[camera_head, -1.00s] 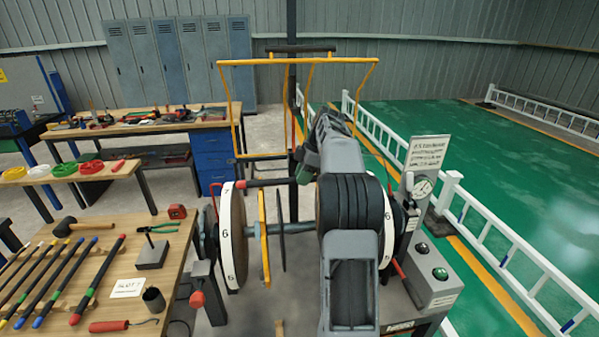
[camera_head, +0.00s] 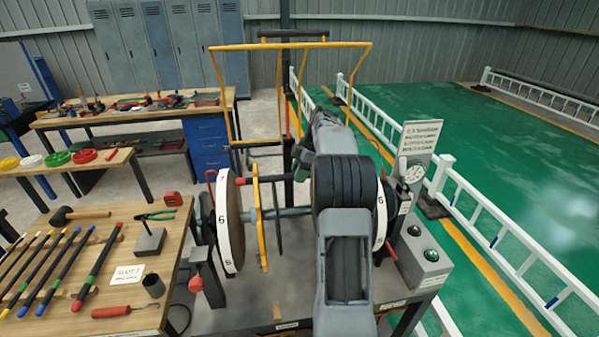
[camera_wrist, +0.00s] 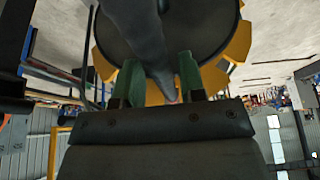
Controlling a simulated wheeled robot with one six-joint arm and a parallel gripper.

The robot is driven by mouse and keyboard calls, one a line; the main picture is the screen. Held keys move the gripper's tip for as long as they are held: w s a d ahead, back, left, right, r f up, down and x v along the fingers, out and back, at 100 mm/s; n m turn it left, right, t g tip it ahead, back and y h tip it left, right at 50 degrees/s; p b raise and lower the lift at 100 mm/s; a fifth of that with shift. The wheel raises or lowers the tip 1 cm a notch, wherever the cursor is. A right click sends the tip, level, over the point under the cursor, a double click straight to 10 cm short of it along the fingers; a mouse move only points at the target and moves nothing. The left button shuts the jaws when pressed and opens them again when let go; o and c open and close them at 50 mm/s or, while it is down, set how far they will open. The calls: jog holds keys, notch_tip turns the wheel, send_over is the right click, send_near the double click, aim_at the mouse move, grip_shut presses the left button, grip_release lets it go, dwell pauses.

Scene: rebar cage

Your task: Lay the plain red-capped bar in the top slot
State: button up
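The dark red-capped bar (camera_head: 270,178) lies roughly level near the top of the left numbered wheel (camera_head: 231,222). Its red end is at that wheel's inner side. Its other end is hidden behind my arm, so I cannot tell how it sits at the right numbered wheel (camera_head: 380,215). My gripper (camera_wrist: 158,80) shows two green fingers standing apart in the wrist view. A grey shaft with a small reddish tip shows between them, in front of a dark disc with orange teeth. In the head view the fingertips are mostly hidden by my arm.
A yellow frame (camera_head: 292,46) stands behind the wheels. A control box with buttons (camera_head: 428,258) and a dial gauge are at the right, beside a white railing (camera_head: 500,230).

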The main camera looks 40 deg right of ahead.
jog(key=shift+o, duration=1.1)
jog(key=v, duration=1.2)
jog(key=s+a+r+m+h, duration=0.1)
jog(key=a+r+m, duration=0.25)
jog(key=a, duration=0.85)
jog(key=s+a+f+m+t+h, duration=0.1)
jog(key=s+a+f+m, duration=0.15)
jog(key=s+a, duration=0.3)
jog(key=s+a+f+m+t+h, duration=0.1)
jog(key=s+a+f+m, duration=0.1)
jog(key=s+a+m, duration=0.4)
jog(key=s+a+f+m+t+h, duration=0.1)
jog(key=s+a+f, duration=0.4)
jog(key=s+f, duration=0.3)
jog(key=shift+a, duration=0.4)
jog(key=shift+f, duration=0.1)
